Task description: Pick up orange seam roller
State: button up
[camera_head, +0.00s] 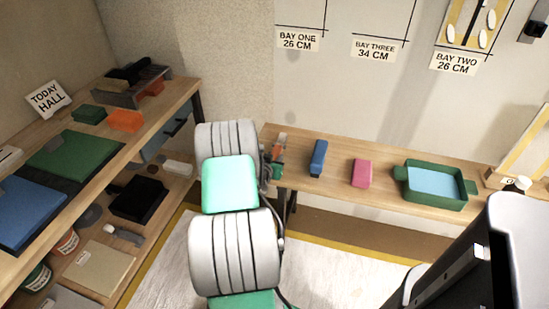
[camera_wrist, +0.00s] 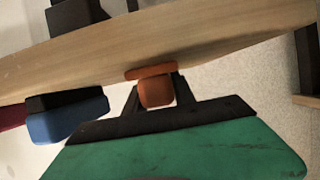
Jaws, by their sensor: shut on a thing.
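The orange seam roller (camera_head: 278,152) is at the left end of the wooden bench by the far wall, partly hidden by my arm. In the wrist view its orange part (camera_wrist: 156,92) sits between the two dark fingers of my gripper (camera_wrist: 158,95), with a flat orange piece beyond it. My gripper (camera_head: 270,168) is shut on it. I cannot tell whether the roller still touches the bench top.
The bench (camera_head: 330,188) also holds a blue block (camera_head: 318,158), a pink block (camera_head: 361,174) and a green tray (camera_head: 434,186) with a blue inside. A shelf unit (camera_head: 160,115) with boxes, pads and another orange block (camera_head: 125,121) stands at the left.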

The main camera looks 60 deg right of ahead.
aim_at(274, 154)
grip_shut()
jog(key=shift+r, duration=0.1)
jog(key=shift+r, duration=0.3)
notch_tip(274, 154, up, 3)
jog(key=shift+p, duration=0.5)
jog(key=s+a+r+p, duration=0.3)
jog(key=s+a+r, duration=0.4)
jog(key=s, duration=0.5)
notch_tip(274, 154, up, 2)
jog(key=shift+r, duration=0.15)
